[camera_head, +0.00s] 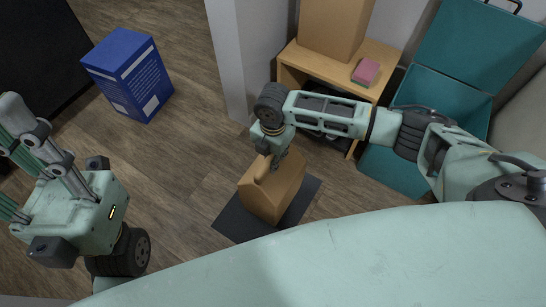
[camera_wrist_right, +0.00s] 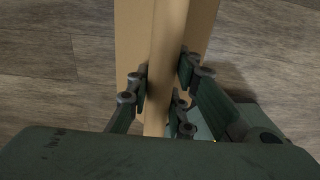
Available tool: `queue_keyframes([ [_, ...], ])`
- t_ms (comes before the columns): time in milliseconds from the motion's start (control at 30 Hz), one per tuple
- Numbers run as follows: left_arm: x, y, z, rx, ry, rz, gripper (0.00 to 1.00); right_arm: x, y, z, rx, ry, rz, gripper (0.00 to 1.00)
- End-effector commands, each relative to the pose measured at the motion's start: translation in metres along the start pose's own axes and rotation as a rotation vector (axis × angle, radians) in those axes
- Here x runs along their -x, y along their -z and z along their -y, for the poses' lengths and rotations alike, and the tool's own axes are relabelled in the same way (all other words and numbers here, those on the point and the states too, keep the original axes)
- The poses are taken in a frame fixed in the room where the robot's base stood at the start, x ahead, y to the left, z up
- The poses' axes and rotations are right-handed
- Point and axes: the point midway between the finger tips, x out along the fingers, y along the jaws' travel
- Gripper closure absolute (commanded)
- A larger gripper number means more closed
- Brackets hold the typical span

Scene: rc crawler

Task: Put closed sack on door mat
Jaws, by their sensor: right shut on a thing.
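The closed sack (camera_head: 270,193) is a brown paper bag with a folded top, standing on or just above the dark door mat (camera_head: 232,224) in the head view. I cannot tell whether its base touches the mat. My right gripper (camera_head: 272,160) is at the sack's top, shut on its folded edge. In the right wrist view the gripper (camera_wrist_right: 162,100) has its fingers on both sides of the sack's top fold (camera_wrist_right: 168,50). The sack hides the middle of the mat.
A blue box (camera_head: 128,75) stands on the wooden floor at the upper left. A wooden shelf (camera_head: 375,52) holds a brown bag (camera_head: 333,22) and a pink item (camera_head: 366,71). An open teal chest (camera_head: 395,165) stands at the right. The floor left of the mat is clear.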

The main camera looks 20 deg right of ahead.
Motion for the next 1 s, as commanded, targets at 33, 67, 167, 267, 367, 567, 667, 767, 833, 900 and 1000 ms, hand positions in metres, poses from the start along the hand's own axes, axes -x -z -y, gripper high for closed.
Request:
queue_keyframes([
  [33,0.0001,0.0014,-0.0001,0.001,0.0,-0.007,0.6,0.0004,-0.0001,-0.001,0.0,-0.002,0.0,1.0],
  [67,-0.0001,0.0018,-0.0002,0.001,0.0,-0.009,0.6,0.0005,-0.0001,-0.001,0.0,-0.003,0.0,1.0],
  [167,-0.0003,0.0018,-0.0001,0.001,0.0,-0.008,0.6,0.0008,-0.0001,-0.0009,0.0,-0.002,0.0,1.0],
  [267,-0.0003,0.0016,-0.0002,0.001,0.0,-0.007,0.6,0.0007,-0.0001,-0.0008,0.0,-0.002,0.0,1.0],
  [367,-0.0005,0.0015,-0.0002,0.0,0.0,-0.007,0.6,-0.0012,0.0001,-0.0007,0.0,-0.002,0.0,1.0],
  [567,-0.0002,0.0013,-0.0002,0.0,0.0,-0.006,0.6,-0.003,0.0,0.0002,0.0,0.0,0.0,0.66],
  [667,-0.0001,0.0012,-0.0003,0.001,0.0,-0.006,0.6,-0.003,0.0,0.0002,0.0,0.0,0.0,0.61],
  [767,-0.0001,0.0011,-0.0003,0.001,0.0,-0.005,0.6,-0.003,0.0,0.0002,0.0,0.0,0.0,0.61],
  [833,-0.0001,0.0011,-0.0003,0.001,0.0,-0.005,0.6,-0.003,0.0,0.0002,0.0,0.0,0.0,0.61],
  [900,0.0,0.001,-0.0003,0.001,0.0,-0.005,0.6,-0.0026,-0.0001,0.0001,0.0,0.0,0.0,0.61],
  [1000,-0.0007,0.0013,-0.0003,0.001,0.0,-0.006,0.6,0.0012,-0.0002,0.0001,-0.001,0.0,0.0,0.61],
])
